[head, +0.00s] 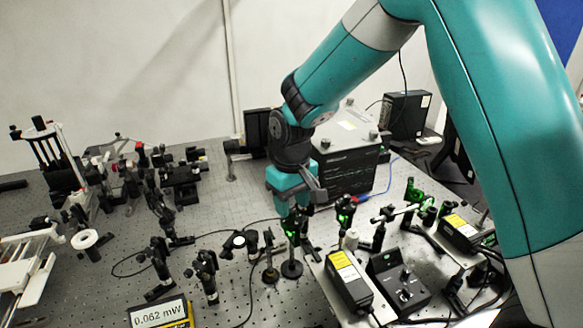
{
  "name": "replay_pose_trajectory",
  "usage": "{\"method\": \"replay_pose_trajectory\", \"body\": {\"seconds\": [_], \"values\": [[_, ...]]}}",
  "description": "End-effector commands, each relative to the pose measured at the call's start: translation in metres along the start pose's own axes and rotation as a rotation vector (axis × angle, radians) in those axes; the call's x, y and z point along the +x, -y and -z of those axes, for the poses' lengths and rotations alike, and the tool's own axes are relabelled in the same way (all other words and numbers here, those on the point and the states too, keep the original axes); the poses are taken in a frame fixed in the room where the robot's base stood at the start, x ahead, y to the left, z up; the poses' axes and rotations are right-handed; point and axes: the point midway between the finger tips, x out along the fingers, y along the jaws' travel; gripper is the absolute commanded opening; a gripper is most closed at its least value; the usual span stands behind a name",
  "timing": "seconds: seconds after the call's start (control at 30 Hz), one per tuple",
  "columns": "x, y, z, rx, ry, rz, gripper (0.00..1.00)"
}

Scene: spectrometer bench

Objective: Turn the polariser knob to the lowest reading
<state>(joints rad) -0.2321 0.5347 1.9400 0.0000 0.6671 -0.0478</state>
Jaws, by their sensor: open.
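My gripper (297,205) reaches down over the middle of the optical bench in the head view, with its jaws open. Just below it stands a dark post-mounted optic with a green glow (292,236), which looks like the polariser mount. Its knob is small and partly hidden by my gripper. I cannot tell whether the fingers touch the knob or stand around it. A power meter display (159,314) at the bottom left reads 0.062 mW.
A black controller box (398,283) with knobs and a yellow-labelled box (348,282) stand at front right. Green-lit optics (413,192) are farther right. A large dark instrument (347,158) stands behind my gripper. Several post-mounted optics crowd the left. The bench (225,213) left of my gripper is partly clear.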

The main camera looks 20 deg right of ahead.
Motion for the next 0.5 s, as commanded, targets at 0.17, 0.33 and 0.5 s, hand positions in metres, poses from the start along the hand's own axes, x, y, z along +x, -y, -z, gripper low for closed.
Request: {"method": "replay_pose_trajectory", "body": {"seconds": [0.17,0.33,0.5], "values": [[-0.039,0.0,0.001,0.0,-0.01,0.0,0.45],[-0.084,0.0,0.001,0.0,-0.009,0.0,0.45],[-0.123,0.0,0.001,0.0,-0.008,0.0,0.45]]}}
